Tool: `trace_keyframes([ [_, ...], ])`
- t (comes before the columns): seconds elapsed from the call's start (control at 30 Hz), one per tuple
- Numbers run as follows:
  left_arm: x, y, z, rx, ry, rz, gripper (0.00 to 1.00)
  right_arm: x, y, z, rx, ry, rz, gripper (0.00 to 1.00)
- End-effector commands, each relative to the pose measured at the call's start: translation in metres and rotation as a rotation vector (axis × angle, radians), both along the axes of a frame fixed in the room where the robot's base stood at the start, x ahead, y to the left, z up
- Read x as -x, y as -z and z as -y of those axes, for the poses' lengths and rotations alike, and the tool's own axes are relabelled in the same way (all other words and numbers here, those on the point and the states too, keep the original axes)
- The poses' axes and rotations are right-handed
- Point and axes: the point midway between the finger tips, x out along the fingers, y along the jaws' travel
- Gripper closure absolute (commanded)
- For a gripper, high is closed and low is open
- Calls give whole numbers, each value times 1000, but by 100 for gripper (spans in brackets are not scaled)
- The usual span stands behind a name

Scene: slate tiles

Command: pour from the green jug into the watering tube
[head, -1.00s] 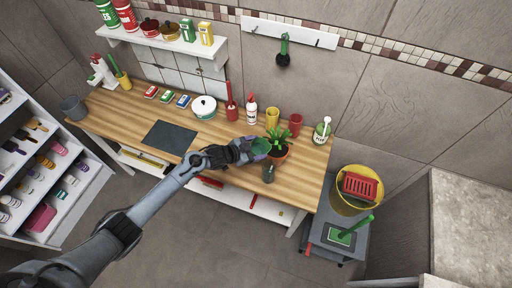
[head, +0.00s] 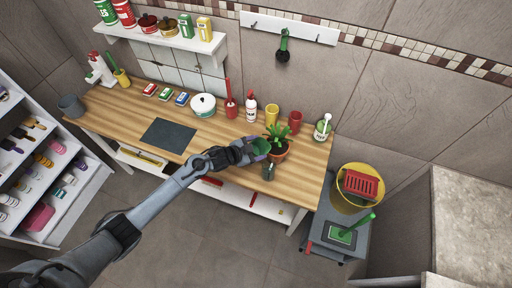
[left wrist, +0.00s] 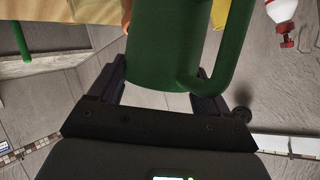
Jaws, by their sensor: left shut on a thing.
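The green jug (head: 262,147) is held in my left gripper (head: 252,152) above the right part of the wooden bench. In the left wrist view the jug (left wrist: 172,50) is large between the two fingers (left wrist: 158,88), with its handle on the right. The jug appears tipped, but I cannot tell how far. It is close beside a leafy plant in a terracotta pot (head: 279,155), which it partly overlaps. A small dark grey-green vessel (head: 268,172) stands in front of the pot. I cannot make out the watering tube for certain. My right gripper is not in view.
Behind the plant on the bench (head: 225,137) stand a yellow cup (head: 272,114), a red cup (head: 295,121), a white and red bottle (head: 251,108) and a pump bottle (head: 322,129). A dark mat (head: 168,136) lies left. A grey cart (head: 335,240) stands right of the bench.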

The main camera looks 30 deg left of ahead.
Motion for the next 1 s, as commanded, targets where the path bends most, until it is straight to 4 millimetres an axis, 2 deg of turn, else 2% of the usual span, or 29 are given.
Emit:
trace_keyframes([
  [1.0,0,13,5,-195,0,53,100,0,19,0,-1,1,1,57],
])
